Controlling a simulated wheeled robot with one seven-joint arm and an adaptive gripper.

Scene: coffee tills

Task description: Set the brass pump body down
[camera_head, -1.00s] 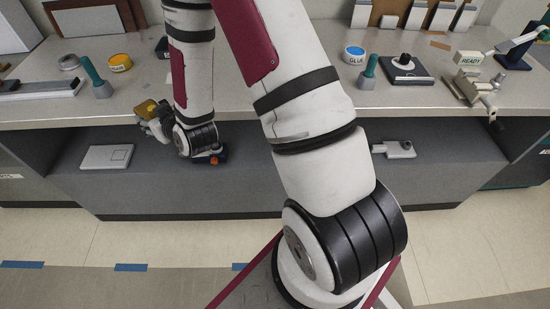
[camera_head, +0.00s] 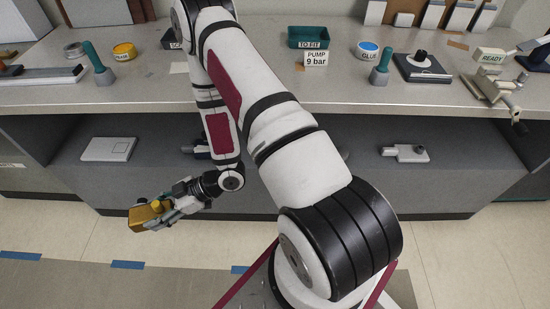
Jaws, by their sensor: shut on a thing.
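The brass pump body (camera_head: 143,219) is a small golden block at the lower left of the head view. My gripper (camera_head: 160,213) is shut on it and holds it in the air in front of the shelf, above the floor as pictured. The jaws partly cover the pump body. My arm crosses the middle of the picture and hides part of the counter and shelf.
The grey counter (camera_head: 280,92) bears a green TO FIT tray (camera_head: 308,37), a PUMP 9 bar sign (camera_head: 316,58), a yellow tin (camera_head: 123,51), a GLUE pot (camera_head: 367,50) and a black stand (camera_head: 422,67). The lower shelf (camera_head: 300,185) holds a white flat box (camera_head: 108,149) and a grey fitting (camera_head: 405,153).

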